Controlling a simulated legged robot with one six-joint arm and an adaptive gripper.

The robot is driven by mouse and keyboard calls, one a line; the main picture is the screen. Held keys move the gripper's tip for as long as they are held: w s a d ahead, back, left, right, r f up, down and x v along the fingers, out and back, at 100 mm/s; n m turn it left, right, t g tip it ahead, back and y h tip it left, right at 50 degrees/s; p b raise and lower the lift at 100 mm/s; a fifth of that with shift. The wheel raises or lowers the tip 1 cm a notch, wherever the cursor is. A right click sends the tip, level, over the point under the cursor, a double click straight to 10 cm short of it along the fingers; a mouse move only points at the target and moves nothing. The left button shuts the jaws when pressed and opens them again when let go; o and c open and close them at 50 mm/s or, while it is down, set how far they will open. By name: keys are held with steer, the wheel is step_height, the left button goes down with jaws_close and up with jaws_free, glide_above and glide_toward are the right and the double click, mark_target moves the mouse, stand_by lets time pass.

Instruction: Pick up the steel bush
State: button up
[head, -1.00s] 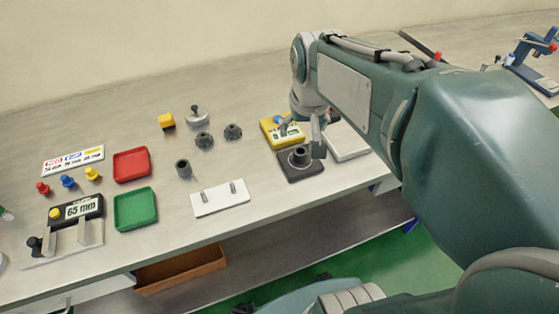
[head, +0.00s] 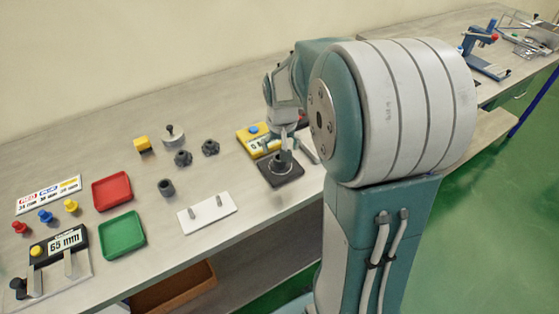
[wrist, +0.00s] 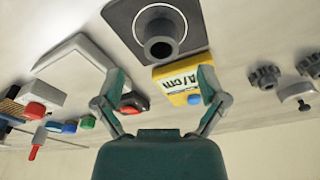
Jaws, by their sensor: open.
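A dark grey hollow bush (head: 282,160) stands upright on a black square plate (head: 294,175) near the bench's middle. In the wrist view the same bush (wrist: 160,42) is at the top centre, its bore facing the camera, inside a thin white ring on the plate (wrist: 195,33). A second dark hollow cylinder (head: 166,187) stands alone on the bench to the left; I cannot tell from looks which is steel. My gripper (wrist: 161,80) is open and empty, its fingertips apart and clear of the bush. In the head view its fingers are partly hidden near the plate.
A yellow gauge box (head: 250,139) stands just behind the plate. A white plate with two pins (head: 207,214) lies left of it. Dark knobbed parts (head: 210,147), a red tray (head: 111,189) and a green tray (head: 122,234) are further left. The bench front between is clear.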

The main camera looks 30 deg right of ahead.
steer(key=f, duration=0.4)
steer(key=shift+w+a+f, duration=0.1)
steer(key=shift+w+f, duration=0.05)
steer(key=shift+w, duration=0.1)
jaws_close()
